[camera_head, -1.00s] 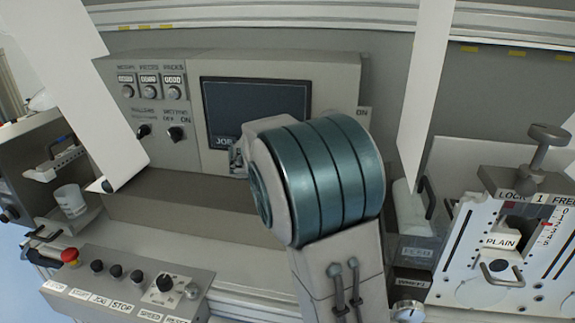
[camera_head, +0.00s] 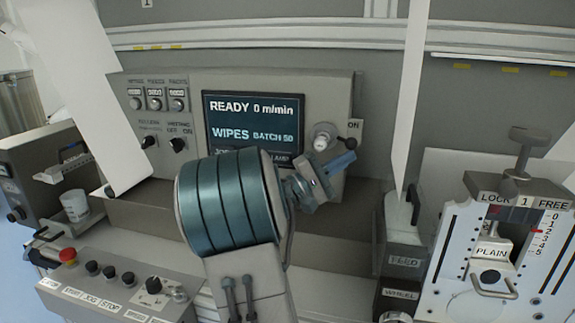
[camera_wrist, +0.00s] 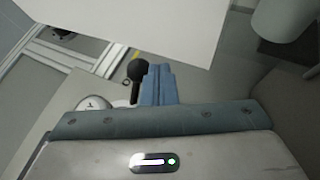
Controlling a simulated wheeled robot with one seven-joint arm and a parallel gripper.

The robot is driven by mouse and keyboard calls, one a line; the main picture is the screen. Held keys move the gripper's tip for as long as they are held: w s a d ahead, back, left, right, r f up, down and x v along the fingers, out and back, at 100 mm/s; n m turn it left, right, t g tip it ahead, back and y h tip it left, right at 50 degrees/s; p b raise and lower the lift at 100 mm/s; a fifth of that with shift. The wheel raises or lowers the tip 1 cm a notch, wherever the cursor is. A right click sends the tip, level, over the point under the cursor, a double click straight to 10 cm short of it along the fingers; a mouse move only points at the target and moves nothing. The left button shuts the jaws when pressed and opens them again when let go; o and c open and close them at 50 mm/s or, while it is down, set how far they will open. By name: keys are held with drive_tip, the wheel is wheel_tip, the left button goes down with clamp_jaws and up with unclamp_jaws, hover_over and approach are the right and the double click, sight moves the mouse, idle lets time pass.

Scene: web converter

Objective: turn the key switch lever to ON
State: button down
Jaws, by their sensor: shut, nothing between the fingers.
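The key switch (camera_head: 323,135) is a round pale knob at the right of the machine panel, with its black-ended lever (camera_head: 350,142) pointing right, just below the ON label (camera_head: 353,124). My gripper (camera_head: 347,162) is shut and empty, just below the lever in the head view. In the wrist view the shut blue fingers (camera_wrist: 158,85) are close beside the black lever (camera_wrist: 137,70); I cannot tell whether they touch it. The screen (camera_head: 253,125) is lit and reads READY 0 m/min and WIPES BATCH 50.
A white web sheet (camera_head: 410,90) hangs just right of the switch, and another (camera_head: 95,120) slopes at the left. A button console (camera_head: 115,290) stands front left. The white slotted plate unit (camera_head: 515,240) stands at the right.

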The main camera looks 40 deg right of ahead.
idle(0.6)
drive_tip(key=b+v, duration=0.1)
drive_tip(key=v, duration=1.2)
drive_tip(key=shift+w+a+f, duration=0.1)
drive_tip(key=shift+a+f, duration=0.1)
drive_tip(key=shift+f, duration=0.1)
drive_tip(key=s+a+f+n+t+y+p, duration=0.1)
drive_tip(key=s+a+f+t+y+p, duration=0.3)
drive_tip(key=s+f+y, duration=0.55)
drive_tip(key=s+a+r+t+y+p, duration=0.1)
drive_tip(key=a+t+y+p, duration=0.1)
drive_tip(key=a+y, duration=0.4)
drive_tip(key=s+a+r+t+y+p, duration=0.1)
drive_tip(key=a+t+y, duration=0.3)
drive_tip(key=a, duration=1.2)
drive_tip(key=shift+s+n+t+y+p, duration=0.35)
drive_tip(key=shift+s+y, duration=0.25)
drive_tip(key=shift+y, duration=0.45)
